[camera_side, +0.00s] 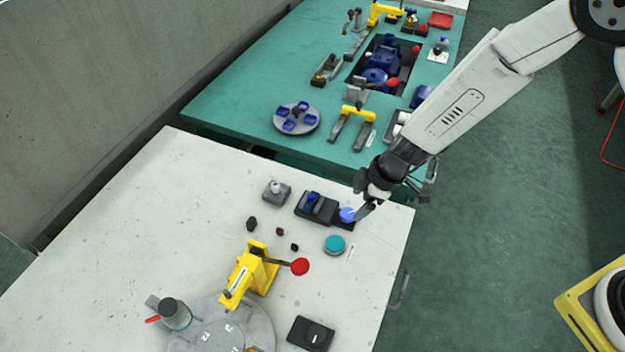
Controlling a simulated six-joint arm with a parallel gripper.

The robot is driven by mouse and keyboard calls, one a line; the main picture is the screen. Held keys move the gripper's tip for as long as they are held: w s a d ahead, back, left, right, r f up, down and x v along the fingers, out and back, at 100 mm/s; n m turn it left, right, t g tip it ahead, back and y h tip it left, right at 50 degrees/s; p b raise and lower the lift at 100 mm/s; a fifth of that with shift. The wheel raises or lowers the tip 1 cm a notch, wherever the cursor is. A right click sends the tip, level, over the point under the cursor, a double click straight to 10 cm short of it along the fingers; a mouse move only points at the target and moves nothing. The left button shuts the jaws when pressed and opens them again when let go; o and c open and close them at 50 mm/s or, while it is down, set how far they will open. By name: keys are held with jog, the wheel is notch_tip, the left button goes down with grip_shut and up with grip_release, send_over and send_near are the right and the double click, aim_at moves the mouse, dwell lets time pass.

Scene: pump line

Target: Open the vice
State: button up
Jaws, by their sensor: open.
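A low dark fixture (303,208) with a blue part (313,199) on it lies on the white table and looks like the vice; I cannot tell for sure. A round blue knob or button (347,215) sits at its right end. My gripper (360,197) comes in from the upper right and is open, with nothing seen between its fingers. One fingertip is right beside the blue knob; I cannot tell whether they touch. The opening of the vice's jaws is too small to make out.
A teal round button (335,245) is just below the fixture. A yellow press (247,272) with a red-knobbed lever (300,266) stands nearer. A grey block (277,192) and several small dark parts lie to the left. The white table's left side (120,230) is clear.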

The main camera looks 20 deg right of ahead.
aim_at(347, 212)
jog(key=shift+x, duration=2.5)
grip_shut()
jog(key=shift+m+t, duration=0.3)
jog(key=shift+m, duration=0.3)
jog(key=shift+a+m, duration=0.1)
jog(key=shift+m, duration=0.4)
jog(key=shift+r+m+t+h, duration=0.1)
jog(key=shift+m+t+h, duration=0.4)
jog(key=shift+m, duration=0.8)
